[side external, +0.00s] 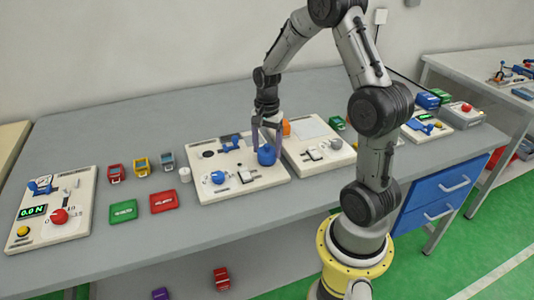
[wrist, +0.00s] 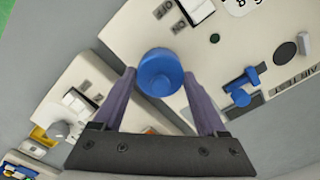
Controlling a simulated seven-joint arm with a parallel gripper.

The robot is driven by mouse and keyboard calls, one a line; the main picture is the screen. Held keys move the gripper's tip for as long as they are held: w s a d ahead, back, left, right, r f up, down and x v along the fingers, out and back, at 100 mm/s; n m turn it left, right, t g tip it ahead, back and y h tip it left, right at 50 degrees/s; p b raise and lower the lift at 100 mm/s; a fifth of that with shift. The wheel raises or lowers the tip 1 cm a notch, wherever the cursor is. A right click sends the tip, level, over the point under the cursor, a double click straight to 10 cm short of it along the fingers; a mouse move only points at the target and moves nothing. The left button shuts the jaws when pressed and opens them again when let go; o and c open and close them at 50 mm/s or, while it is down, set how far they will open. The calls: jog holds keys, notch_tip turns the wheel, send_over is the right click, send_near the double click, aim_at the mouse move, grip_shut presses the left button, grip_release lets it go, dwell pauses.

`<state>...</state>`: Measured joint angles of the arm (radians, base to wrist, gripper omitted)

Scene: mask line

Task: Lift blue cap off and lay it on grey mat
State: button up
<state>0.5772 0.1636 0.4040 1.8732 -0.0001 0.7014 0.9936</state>
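The blue cap (side external: 266,155) is round and sits near the right edge of a white panel (side external: 215,189) on the bench. In the wrist view the blue cap (wrist: 160,72) is between the two grey-purple fingers. My gripper (side external: 267,144) points down over the cap.
A second white panel (side external: 318,161) stands close on the right, with an orange object (side external: 286,127) behind my gripper. Green (side external: 123,211) and red (side external: 163,201) blocks lie left. The bench's back left is clear.

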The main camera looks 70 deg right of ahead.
jog(key=c, duration=0.8)
jog(key=shift+o, duration=0.2)
jog(key=shift+r, duration=0.15)
